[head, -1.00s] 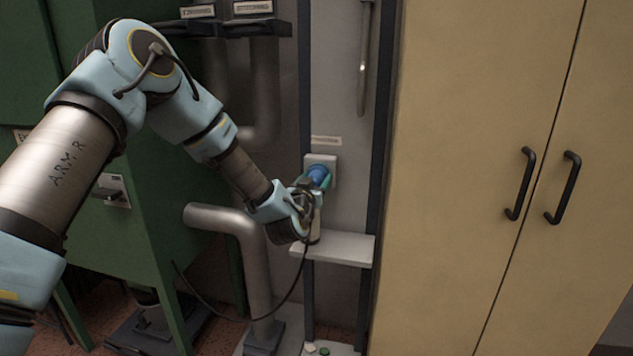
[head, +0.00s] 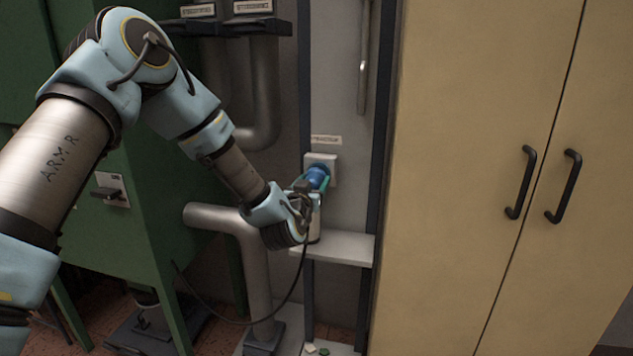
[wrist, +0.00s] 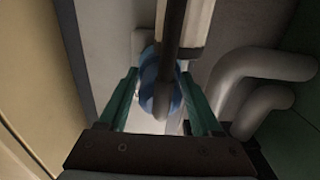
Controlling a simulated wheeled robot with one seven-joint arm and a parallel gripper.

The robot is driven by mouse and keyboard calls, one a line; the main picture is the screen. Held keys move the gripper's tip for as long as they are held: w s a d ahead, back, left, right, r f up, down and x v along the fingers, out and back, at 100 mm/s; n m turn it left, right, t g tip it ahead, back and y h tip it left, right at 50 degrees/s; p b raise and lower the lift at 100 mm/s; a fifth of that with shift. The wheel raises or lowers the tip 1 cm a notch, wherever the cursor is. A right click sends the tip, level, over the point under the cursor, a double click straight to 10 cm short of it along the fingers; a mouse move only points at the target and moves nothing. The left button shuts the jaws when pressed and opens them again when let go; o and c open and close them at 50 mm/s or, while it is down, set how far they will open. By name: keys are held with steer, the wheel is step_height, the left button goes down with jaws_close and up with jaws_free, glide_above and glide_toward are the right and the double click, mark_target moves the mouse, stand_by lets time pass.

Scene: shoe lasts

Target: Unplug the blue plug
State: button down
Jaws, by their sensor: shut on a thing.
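The blue plug (head: 317,177) is at the pale socket box (head: 333,163) on the grey wall panel. My gripper (head: 314,184) has its green fingers shut on the plug from the front. In the wrist view the blue plug (wrist: 150,84) sits between the two green fingers (wrist: 158,100), partly hidden by a dark cable running across it. The cable (head: 303,268) hangs from the plug end and loops down to the left. I cannot tell whether the plug's pins are still inside the socket.
A small pale shelf (head: 345,247) juts out just below my gripper. Bent metal pipes (head: 255,265) and a green machine (head: 120,240) stand to the left. A tan cabinet (head: 460,150) with black handles stands to the right.

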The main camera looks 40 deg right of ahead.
steer(key=shift+b+v, duration=0.5)
steer(key=shift+v, duration=1.4)
steer(key=shift+f, duration=0.1)
